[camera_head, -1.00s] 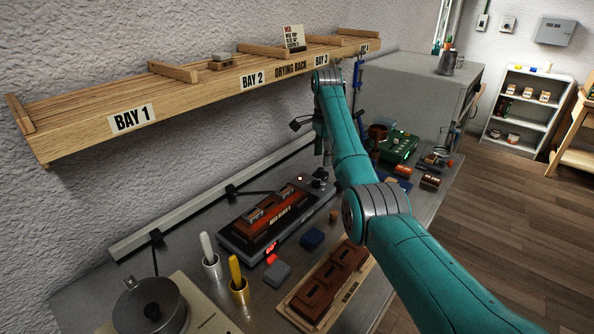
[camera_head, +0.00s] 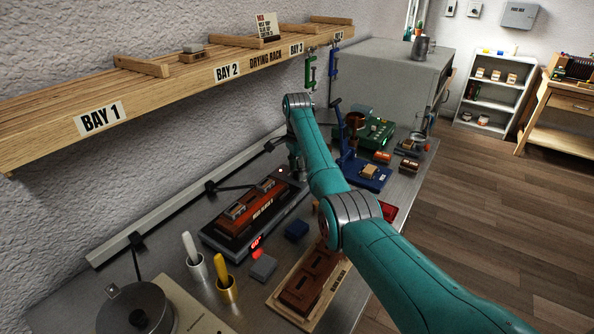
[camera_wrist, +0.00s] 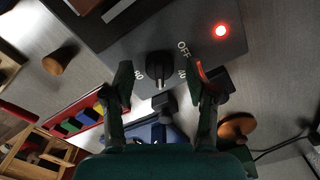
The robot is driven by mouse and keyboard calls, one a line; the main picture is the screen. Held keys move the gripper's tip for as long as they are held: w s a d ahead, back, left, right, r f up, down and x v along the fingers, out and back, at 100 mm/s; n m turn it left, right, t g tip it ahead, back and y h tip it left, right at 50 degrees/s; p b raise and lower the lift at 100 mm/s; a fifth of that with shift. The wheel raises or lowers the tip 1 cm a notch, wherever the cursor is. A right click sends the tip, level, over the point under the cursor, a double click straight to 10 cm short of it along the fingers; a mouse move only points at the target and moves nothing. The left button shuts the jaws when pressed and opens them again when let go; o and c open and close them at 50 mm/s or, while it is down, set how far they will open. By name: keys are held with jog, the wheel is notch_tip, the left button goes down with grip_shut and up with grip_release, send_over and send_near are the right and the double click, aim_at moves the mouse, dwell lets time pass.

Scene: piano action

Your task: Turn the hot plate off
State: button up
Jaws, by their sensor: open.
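The hot plate (camera_head: 212,238) is a dark slab against the wall side of the bench, with a red-brown mould on it. A red reading glows at its front edge. In the wrist view, its grey panel (camera_wrist: 120,45) carries a black knob (camera_wrist: 158,66), an OFF label (camera_wrist: 184,48) up and right of the knob, and a lit red lamp (camera_wrist: 221,30). A pale mark on the knob points down in the picture, away from OFF. My gripper (camera_wrist: 163,76) is open, one finger on each side of the knob, with visible gaps. In the head view my arm hides the knob.
A wooden drying rack (camera_head: 170,95) overhangs the bench at the wall. A blue press (camera_head: 365,175) and green device (camera_head: 378,133) stand beyond my arm.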

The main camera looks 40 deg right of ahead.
jog(key=shift+f, duration=0.2)
jog(key=shift+c, duration=0.2)
grip_shut()
